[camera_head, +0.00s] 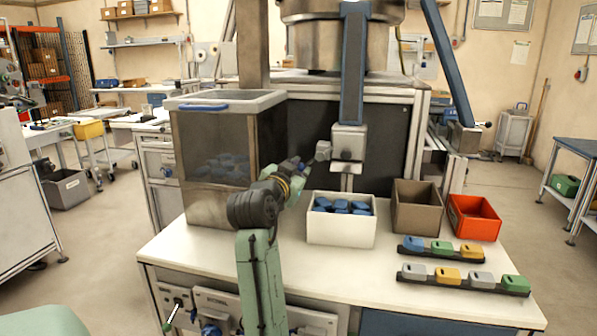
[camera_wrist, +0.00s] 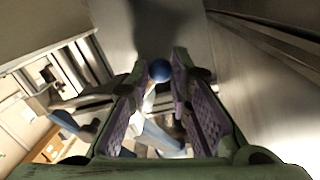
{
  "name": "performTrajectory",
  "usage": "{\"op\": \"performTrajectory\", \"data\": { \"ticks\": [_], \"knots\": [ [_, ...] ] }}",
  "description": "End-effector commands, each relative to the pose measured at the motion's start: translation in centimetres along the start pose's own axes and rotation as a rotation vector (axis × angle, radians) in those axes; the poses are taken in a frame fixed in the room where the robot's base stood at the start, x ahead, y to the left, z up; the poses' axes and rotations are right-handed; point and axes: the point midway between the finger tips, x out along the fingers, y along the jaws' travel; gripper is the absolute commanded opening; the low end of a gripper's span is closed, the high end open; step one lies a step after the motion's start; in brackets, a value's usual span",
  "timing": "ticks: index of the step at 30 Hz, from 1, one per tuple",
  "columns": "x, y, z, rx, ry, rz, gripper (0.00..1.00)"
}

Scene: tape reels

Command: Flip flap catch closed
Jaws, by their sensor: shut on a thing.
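In the wrist view, a round blue knob (camera_wrist: 159,70) sits between the tips of my gripper (camera_wrist: 157,76). The fingers are shut on it, with a purple pad to each side. A pale stem seems to run below the knob. In the head view, my gripper (camera_head: 301,166) reaches up beside the grey box (camera_head: 348,141) at the lower end of the blue chute (camera_head: 353,65). A small grey piece (camera_head: 323,150) sticks out at the box's left side, close to my fingertips. The knob is hidden there, and I cannot tell whether the catch is open or closed.
A clear bin (camera_head: 222,135) with blue parts stands close left of my arm. A white box (camera_head: 341,232) of blue parts stands below the chute. A brown box (camera_head: 416,206), an orange bin (camera_head: 474,218) and two racks of coloured blocks (camera_head: 440,248) are to the right.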

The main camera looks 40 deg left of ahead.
Motion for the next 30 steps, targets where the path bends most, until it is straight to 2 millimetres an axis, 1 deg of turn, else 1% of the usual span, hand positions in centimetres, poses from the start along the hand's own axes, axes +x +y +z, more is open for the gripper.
{"op": "performTrajectory", "data": {
  "ticks": [1,9,10,17,20,23,26,30],
  "knots": [
    [0.0,-0.1,0.0,-0.001,0.001,-0.001,0.21],
    [0.0,0.0,0.0,-0.001,0.001,-0.001,0.39],
    [0.0,0.0,0.0,-0.001,0.001,-0.001,0.4],
    [0.0,0.0,0.0,-0.001,0.001,0.0,0.4],
    [-0.3,0.0,0.0,-0.001,0.001,-0.001,0.4],
    [-1.3,-0.1,0.0,0.0,0.001,-0.002,0.4],
    [-3.2,-0.1,0.0,0.0,0.001,-0.004,0.4],
    [-6.3,-0.1,0.0,0.0,0.002,-0.004,0.4]
  ]
}}
